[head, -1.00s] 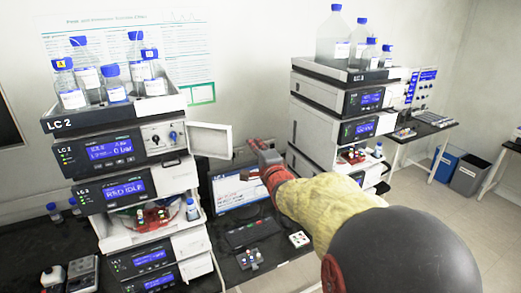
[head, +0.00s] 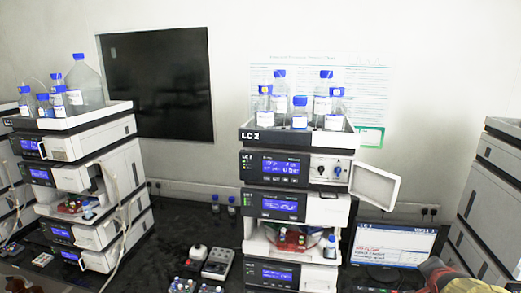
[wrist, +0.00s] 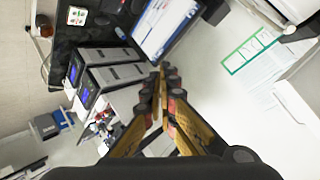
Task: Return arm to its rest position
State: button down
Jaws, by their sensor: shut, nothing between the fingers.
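My gripper (wrist: 160,78) shows in the wrist view with its two fingers together and nothing between them. It hangs in open air, apart from the equipment. Blue-capped bottles (head: 300,112) stand in the tray on top.
Another stack (head: 88,190) stands at the left, and a further one (head: 490,200) at the right edge. A monitor (head: 395,243) stands right of LC 2 and also shows in the wrist view (wrist: 165,22). Small devices (head: 217,263) lie on the dark bench. A black screen (head: 158,84) hangs behind.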

jog(key=s+a+f+n+g+y+b, duration=0.1)
jog(key=s+a+f+n+b, duration=0.4)
jog(key=a, duration=0.5)
jog(key=s+a+f+n+g+y+b, duration=0.1)
jog(key=s+a+f+n+y+b, duration=0.2)
jog(key=s+a+f+b, duration=0.6)
jog(key=s+a+f+n+g+y+b, duration=0.1)
jog(key=s+a+f+n+g+b, duration=0.1)
jog(key=s+a+f+n+b, duration=0.4)
jog(key=s+a+f+b, duration=0.1)
jog(key=s+a+b, duration=0.2)
jog(key=a, duration=0.3)
jog(key=shift+f+n+y, duration=0.2)
jog(key=shift+n+y, duration=0.1)
jog(key=shift+y, duration=0.1)
